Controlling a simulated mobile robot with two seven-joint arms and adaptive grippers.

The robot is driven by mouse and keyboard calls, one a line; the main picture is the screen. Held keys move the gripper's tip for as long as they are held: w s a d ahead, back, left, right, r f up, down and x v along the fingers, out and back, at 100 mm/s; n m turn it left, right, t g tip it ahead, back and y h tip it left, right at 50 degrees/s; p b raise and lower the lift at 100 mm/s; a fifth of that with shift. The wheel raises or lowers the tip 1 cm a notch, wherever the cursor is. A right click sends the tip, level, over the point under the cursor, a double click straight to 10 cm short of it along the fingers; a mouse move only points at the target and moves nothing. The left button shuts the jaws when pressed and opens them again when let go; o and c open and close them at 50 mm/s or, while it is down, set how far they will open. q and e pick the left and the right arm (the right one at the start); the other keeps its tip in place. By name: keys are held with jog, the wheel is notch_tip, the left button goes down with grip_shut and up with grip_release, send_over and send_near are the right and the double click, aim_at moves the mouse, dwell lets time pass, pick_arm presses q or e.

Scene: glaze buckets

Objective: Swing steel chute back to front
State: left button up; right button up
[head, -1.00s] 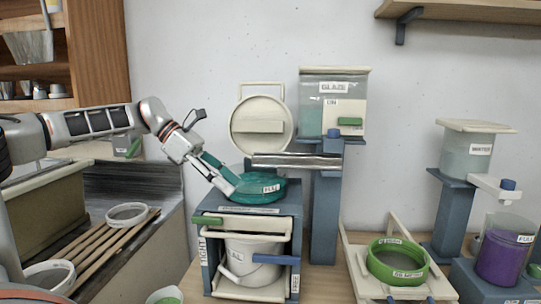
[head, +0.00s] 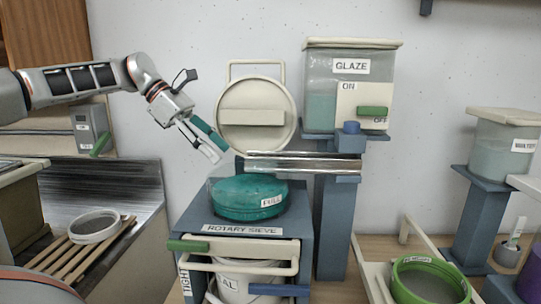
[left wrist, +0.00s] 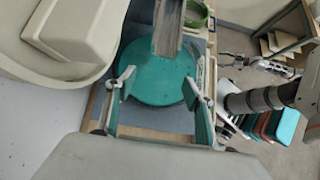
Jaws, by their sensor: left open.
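The steel chute (head: 305,163) is a shiny trough on the blue post (head: 335,220). It runs left from the post, below the glaze tank (head: 350,90), and its free end is over the teal rotary sieve (head: 248,197), marked FULL. My left gripper (head: 222,152) is open and empty, above and to the left of the sieve, just short of the chute's free end. In the left wrist view the open fingers (left wrist: 158,82) frame the teal sieve top, and the chute (left wrist: 168,28) comes in from the top edge, apart from them.
A round cream lid (head: 256,112) with a handle is close behind my left gripper. A white bucket (head: 235,280) is under the sieve. A green-rimmed sieve (head: 430,280) stands front right. Another tank (head: 503,142) is at the right.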

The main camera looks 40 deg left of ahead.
aim_at(272, 158)
pick_arm(q)
jog(key=w+d, duration=0.2)
jog(key=d, duration=0.1)
jog(key=w+d, duration=0.2)
jog(key=d, duration=0.2)
jog(key=w+d+f, duration=0.1)
jog(key=w+d, duration=0.1)
jog(key=d, duration=0.2)
jog(key=shift+w, duration=0.25)
jog(key=shift+w+d+f, duration=0.25)
jog(key=shift+d+f, duration=0.15)
jog(key=shift+f, duration=0.15)
jog(key=shift+c, duration=0.4)
grip_shut()
jog(key=shift+s, duration=0.1)
